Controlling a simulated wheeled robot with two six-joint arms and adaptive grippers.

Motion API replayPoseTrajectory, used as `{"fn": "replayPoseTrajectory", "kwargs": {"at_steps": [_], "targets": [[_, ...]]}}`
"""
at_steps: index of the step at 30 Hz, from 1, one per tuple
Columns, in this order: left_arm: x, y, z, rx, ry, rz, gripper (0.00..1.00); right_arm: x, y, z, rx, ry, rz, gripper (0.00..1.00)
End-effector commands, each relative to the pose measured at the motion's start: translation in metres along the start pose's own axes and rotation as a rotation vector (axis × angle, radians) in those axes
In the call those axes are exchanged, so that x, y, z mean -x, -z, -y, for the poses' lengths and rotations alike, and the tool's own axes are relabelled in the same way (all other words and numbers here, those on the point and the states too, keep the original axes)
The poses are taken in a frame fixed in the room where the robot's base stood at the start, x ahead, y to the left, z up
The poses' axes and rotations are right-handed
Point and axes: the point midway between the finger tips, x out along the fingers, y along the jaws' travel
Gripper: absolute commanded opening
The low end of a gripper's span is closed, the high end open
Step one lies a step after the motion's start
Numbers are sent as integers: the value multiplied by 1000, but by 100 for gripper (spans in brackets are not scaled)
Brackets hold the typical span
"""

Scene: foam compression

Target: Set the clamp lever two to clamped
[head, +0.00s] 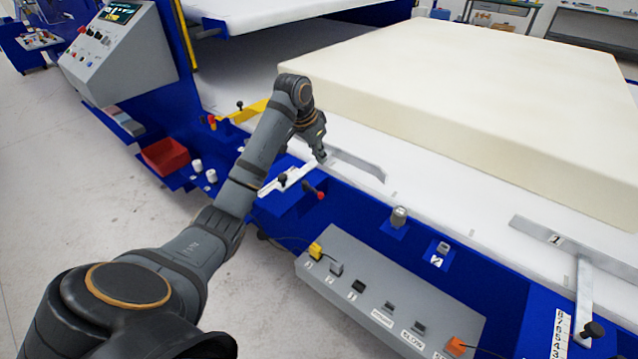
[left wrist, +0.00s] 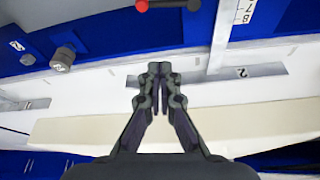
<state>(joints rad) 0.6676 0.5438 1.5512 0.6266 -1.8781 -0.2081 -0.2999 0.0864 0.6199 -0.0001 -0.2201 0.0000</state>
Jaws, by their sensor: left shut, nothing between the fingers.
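A lever with a red end (head: 318,194) sits on a blue block at the table's near edge, beside a black knob (head: 283,179) on the white scale bar. In the left wrist view a red ball end (left wrist: 143,5) is cut by the top edge. A metal stop plate marked 2 (left wrist: 242,72) lies on the white table; it also shows in the head view (head: 358,165). My left gripper (head: 321,158) is shut and empty, just above the table beside this plate, past the lever. Its fingers show in the left wrist view (left wrist: 160,72). My right gripper is out of view.
A large cream foam block (head: 470,100) lies on the table behind the stop plates. Plate 1 (head: 545,237) is to the right. A grey button box (head: 385,295) is mounted along the near edge. A red bin (head: 165,156) is at left.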

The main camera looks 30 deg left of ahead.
Motion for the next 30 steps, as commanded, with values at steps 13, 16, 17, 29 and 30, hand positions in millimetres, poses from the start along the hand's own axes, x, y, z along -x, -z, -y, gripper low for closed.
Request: {"fn": "replayPoseTrajectory", "kwargs": {"at_steps": [13, 16, 17, 29, 30], "targets": [[-38, 0, -1, 1, -3, 2, 0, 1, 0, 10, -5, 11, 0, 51], [-60, -1, -1, 1, -4, 3, 0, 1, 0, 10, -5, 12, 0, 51], [-67, -1, -1, 1, -3, 3, 0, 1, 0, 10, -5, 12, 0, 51], [-95, -33, 1, 0, 4, 2, 0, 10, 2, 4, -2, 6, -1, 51], [-95, -36, 0, -1, 3, 1, 0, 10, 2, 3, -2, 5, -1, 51]]}}
